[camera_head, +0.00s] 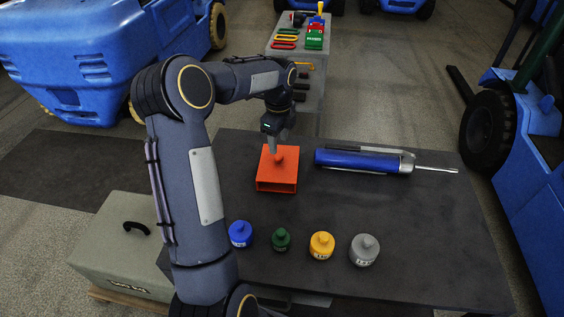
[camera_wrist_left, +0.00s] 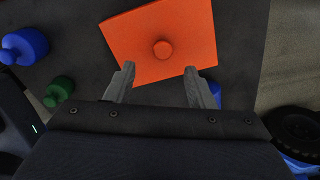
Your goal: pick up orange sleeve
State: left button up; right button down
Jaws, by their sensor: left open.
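The orange sleeve (camera_head: 277,172) is a box-like piece with an open front end and a round knob on top. It lies on the dark table (camera_head: 420,235), left of the blue tool. My left gripper (camera_head: 272,145) is just above it, by the knob. In the left wrist view the sleeve (camera_wrist_left: 165,40) shows with its knob (camera_wrist_left: 162,49) ahead of the two fingertips. The left gripper (camera_wrist_left: 160,85) is open there, with nothing visible between its fingers. Whether a finger touches the sleeve is unclear. My right gripper does not show.
A blue cylindrical tool (camera_head: 362,161) with a metal rod lies right of the sleeve. Blue (camera_head: 240,234), green (camera_head: 281,239), yellow (camera_head: 321,246) and grey (camera_head: 364,250) knobbed weights stand along the front. A grey case (camera_head: 110,245) is at left. The table's right side is clear.

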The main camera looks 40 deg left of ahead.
aim_at(279, 156)
pick_arm(q)
jog(key=f, duration=0.3)
jog(key=f+p, duration=0.1)
jog(key=f, duration=0.2)
jog(key=shift+w+a+f, duration=0.1)
jog(key=shift+w+a, duration=0.1)
jog(key=shift+c, duration=0.4)
grip_shut()
